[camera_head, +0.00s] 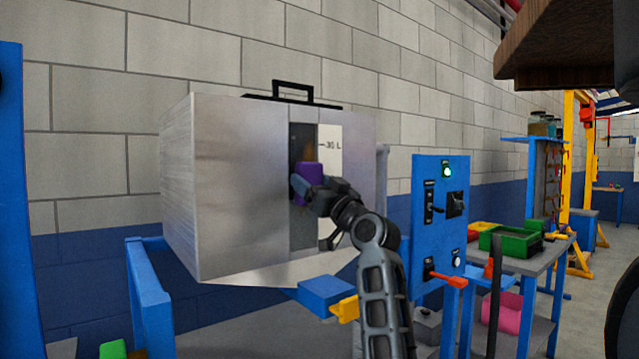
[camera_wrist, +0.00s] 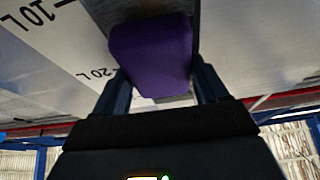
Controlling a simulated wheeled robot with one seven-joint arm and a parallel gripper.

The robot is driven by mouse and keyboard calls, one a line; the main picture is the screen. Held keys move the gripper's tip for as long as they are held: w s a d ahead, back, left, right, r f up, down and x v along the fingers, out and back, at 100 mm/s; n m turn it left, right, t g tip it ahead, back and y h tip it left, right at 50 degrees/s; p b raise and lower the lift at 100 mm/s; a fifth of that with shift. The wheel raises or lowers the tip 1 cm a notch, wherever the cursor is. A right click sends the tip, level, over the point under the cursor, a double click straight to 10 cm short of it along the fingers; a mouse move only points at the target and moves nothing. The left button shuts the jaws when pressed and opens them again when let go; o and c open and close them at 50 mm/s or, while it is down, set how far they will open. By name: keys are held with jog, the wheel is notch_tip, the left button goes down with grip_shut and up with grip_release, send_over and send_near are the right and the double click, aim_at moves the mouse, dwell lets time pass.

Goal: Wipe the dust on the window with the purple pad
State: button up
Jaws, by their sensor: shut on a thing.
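The purple pad (camera_head: 309,180) is held in my gripper (camera_head: 312,190), in front of the narrow dark window (camera_head: 303,140) of a large metal tank (camera_head: 235,190). In the wrist view the purple pad (camera_wrist: 152,55) sits between the two fingers of my gripper (camera_wrist: 160,85). The pad is at or very close to the window; I cannot tell whether it touches. A brownish patch (camera_head: 308,149) shows on the window just above the pad. The pad and my gripper hide the window's middle part.
A white scale strip (camera_head: 331,160) marked 30 L runs beside the window. A blue control panel (camera_head: 440,220) with switches and a red lever stands right of the tank. A yellow-handled valve (camera_head: 345,309) is below. A table with green bins (camera_head: 510,241) is further right.

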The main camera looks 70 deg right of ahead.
aim_at(303, 172)
jog(key=shift+w+a+r+p, duration=0.5)
jog(key=shift+a+r+p, duration=0.2)
jog(key=shift+a+p, duration=0.15)
jog(key=shift+w+a+r+p, duration=0.5)
jog(key=shift+a+r+p, duration=0.2)
jog(key=shift+a, duration=0.25)
jog(key=shift+s+d+f+b, duration=0.2)
jog(key=shift+s+d+b, duration=0.2)
jog(key=shift+d, duration=0.3)
jog(key=shift+s+d+b, duration=0.3)
jog(key=shift+d, duration=0.25)
jog(key=shift+s+d+b, duration=0.25)
jog(key=shift+d+b, duration=0.05)
jog(key=shift+d, duration=0.25)
jog(key=shift+s+d+r, duration=0.5)
jog(key=shift+d+r, duration=0.25)
jog(key=shift+d, duration=0.05)
jog(key=shift+s+d+r, duration=0.45)
jog(key=shift+d+r, duration=0.3)
jog(key=shift+d, duration=0.05)
jog(key=shift+w+a+p, duration=0.3)
jog(key=shift+w+a, duration=0.35)
jog(key=shift+a, duration=0.45)
jog(key=shift+w+a+p, duration=0.35)
jog(key=shift+w+a, duration=0.25)
jog(key=shift+a, duration=0.55)
jog(key=shift+w+a+p, duration=0.3)
jog(key=shift+w+a, duration=0.35)
jog(key=shift+a, duration=0.45)
jog(key=shift+s, duration=0.1)
